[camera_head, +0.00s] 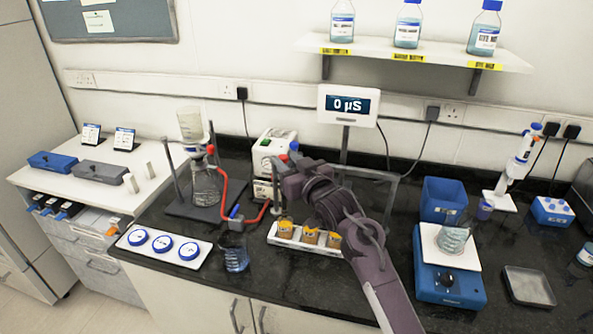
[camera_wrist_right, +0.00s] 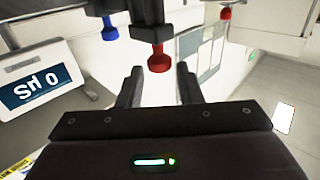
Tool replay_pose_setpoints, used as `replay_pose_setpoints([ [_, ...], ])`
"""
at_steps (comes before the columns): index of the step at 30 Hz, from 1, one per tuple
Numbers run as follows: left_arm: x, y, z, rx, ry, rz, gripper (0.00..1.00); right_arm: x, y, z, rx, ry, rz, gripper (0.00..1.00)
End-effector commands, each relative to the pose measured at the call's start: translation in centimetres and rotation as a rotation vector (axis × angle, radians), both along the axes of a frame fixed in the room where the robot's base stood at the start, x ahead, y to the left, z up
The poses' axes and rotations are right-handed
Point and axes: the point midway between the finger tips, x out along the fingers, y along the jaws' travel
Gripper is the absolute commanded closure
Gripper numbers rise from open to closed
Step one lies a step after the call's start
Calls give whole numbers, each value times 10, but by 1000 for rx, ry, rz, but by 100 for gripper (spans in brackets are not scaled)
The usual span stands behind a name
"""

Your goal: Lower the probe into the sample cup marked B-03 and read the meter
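The meter (camera_head: 348,105) stands at the back of the bench and reads 0 µS; it also shows tilted in the right wrist view (camera_wrist_right: 42,86). Three cups with orange-yellow tops, a left one (camera_head: 285,229), a middle one (camera_head: 310,235) and a right one (camera_head: 334,240), stand in a pale tray (camera_head: 291,245); their marks are too small to read. My right gripper (camera_head: 287,176) is above and behind the cups. In its wrist view the fingers (camera_wrist_right: 159,86) are apart, with a red-capped part (camera_wrist_right: 158,58), possibly the probe's top, just beyond them. My left gripper is out of view.
A blue-capped part (camera_wrist_right: 109,30) hangs beside the red one. A glass beaker (camera_head: 235,252) and flask stand (camera_head: 207,185) are left of the cups. A balance (camera_head: 450,287) with a beaker stands right. My right forearm crosses the bench close to the right cup.

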Motion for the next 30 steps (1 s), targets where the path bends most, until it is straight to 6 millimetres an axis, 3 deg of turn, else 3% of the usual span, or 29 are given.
replay_pose_setpoints([
  [12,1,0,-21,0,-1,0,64,-50,-26,-1,1,-2,-2,68],
  [25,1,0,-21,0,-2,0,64,-56,-29,0,0,1,-3,68],
  [28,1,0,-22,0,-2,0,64,-63,-35,-16,-16,43,-24,68],
  [30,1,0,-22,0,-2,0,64,-75,-46,-39,-47,112,-57,68],
])
